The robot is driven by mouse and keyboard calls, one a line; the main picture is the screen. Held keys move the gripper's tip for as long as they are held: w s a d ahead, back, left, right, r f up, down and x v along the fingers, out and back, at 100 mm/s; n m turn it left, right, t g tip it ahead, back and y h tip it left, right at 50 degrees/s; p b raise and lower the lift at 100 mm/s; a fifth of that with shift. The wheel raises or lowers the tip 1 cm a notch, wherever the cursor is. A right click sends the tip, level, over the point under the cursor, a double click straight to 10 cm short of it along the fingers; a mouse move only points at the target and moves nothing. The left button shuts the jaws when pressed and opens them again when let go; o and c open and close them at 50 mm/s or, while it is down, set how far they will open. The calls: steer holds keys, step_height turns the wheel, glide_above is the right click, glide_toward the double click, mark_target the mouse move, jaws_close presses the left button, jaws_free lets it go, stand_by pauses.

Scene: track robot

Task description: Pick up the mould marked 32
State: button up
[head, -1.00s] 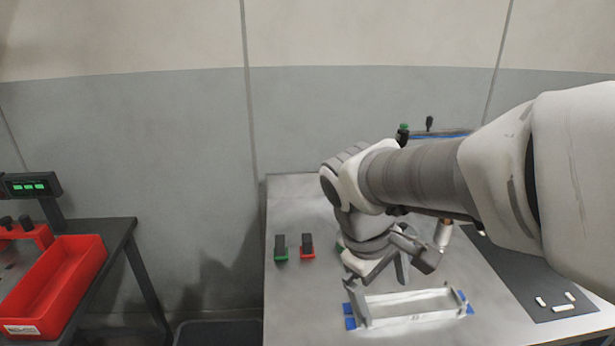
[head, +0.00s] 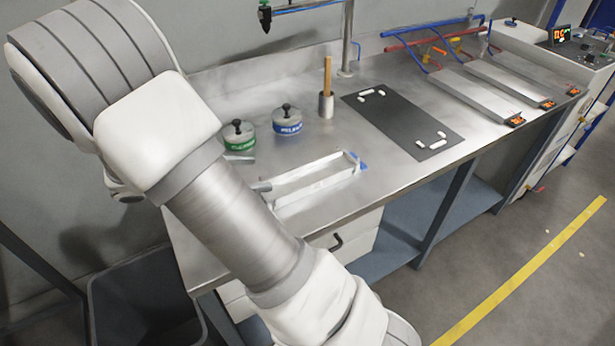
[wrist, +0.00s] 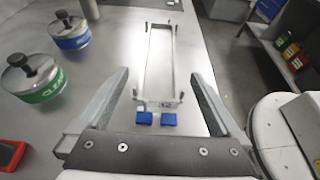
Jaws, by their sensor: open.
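The mould, a long pale metal frame (head: 318,188), lies on the steel bench; no number is readable on it from here. In the wrist view the mould (wrist: 158,104) runs away from me, with two blue pieces at its near end. My gripper (head: 251,172) is open at the mould's left end, partly hidden behind my arm. In the wrist view the open fingers (wrist: 160,76) stand wide to either side of the mould's near part, with clear gaps. Nothing is between them except the view of the frame and bench.
A green-banded pot (head: 239,141) and a blue-banded pot (head: 287,125) stand behind the mould. A holder with a wooden handle (head: 326,103) and a dark mat (head: 400,118) with white pieces lie right of them. A red object (wrist: 12,153) sits left of my gripper.

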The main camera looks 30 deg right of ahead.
steer(key=b, duration=0.2)
glide_toward(330, 169)
steer(key=shift+w+d+f, duration=0.1)
steer(key=shift+f, duration=0.15)
steer(key=shift+b+x, duration=0.6)
steer(key=shift+x, duration=2.1)
steer(key=shift+r, duration=0.2)
jaws_close()
